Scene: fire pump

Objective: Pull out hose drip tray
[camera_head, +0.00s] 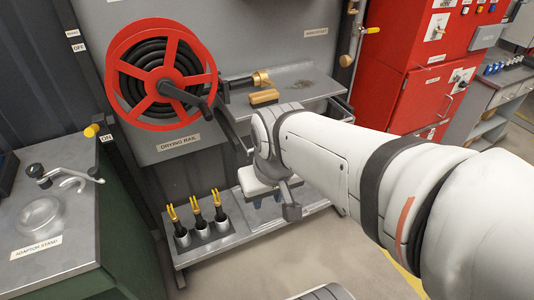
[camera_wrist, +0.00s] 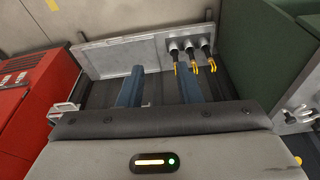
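No part in view carries a readable drip tray label, so I cannot tell for sure which piece is the tray. A grey metal shelf (camera_head: 312,82) sits below and right of the red hose reel (camera_head: 160,72). A low metal platform (camera_head: 250,238) lies near the floor under the reel; it also shows in the wrist view (camera_wrist: 120,58). My gripper (camera_head: 258,200) hangs in front of the rack, above the low platform. In the wrist view its two blue fingers (camera_wrist: 161,72) are apart with nothing seen between them, pointing toward the platform. My arm hides part of the rack.
Several nozzles with yellow prongs (camera_head: 198,222) stand on the platform's left part. A brass-ended nozzle (camera_head: 258,80) and a wooden block (camera_head: 264,97) are by the upper shelf. An adaptor stand bench (camera_head: 55,245) is left; a red cabinet (camera_head: 410,90) is right. Front floor is open.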

